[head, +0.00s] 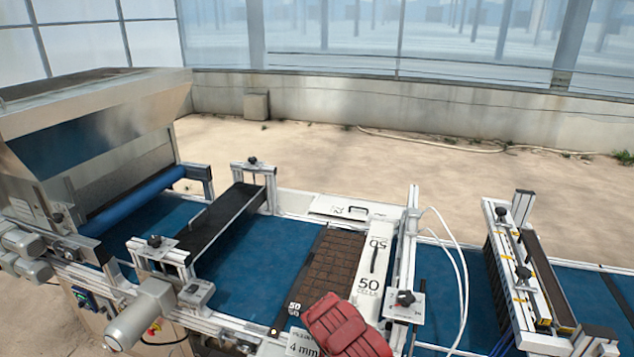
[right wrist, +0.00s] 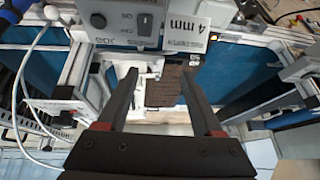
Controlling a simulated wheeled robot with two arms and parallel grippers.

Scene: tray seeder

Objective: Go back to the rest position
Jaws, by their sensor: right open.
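My right gripper (right wrist: 157,84) shows in the right wrist view with its two dark fingers spread apart and nothing between them. It hangs above the seeder line. The dark brown cell tray (right wrist: 172,86) shows beyond its fingertips, apart from them as far as I can tell. In the head view the same tray (head: 328,258) lies on the blue belt, left of the white 50 cells plate (head: 374,262). A red ridged shape stands at the bottom edge there; I cannot tell whether it is mine. My left gripper is not in view.
The metal hopper (head: 95,120) stands at the left. A black crossbar (head: 228,215) spans the blue belt (head: 262,262). White hoses (head: 455,250) and a second frame (head: 520,265) stand at the right. A grey switch box (right wrist: 127,20) lies beyond the right gripper.

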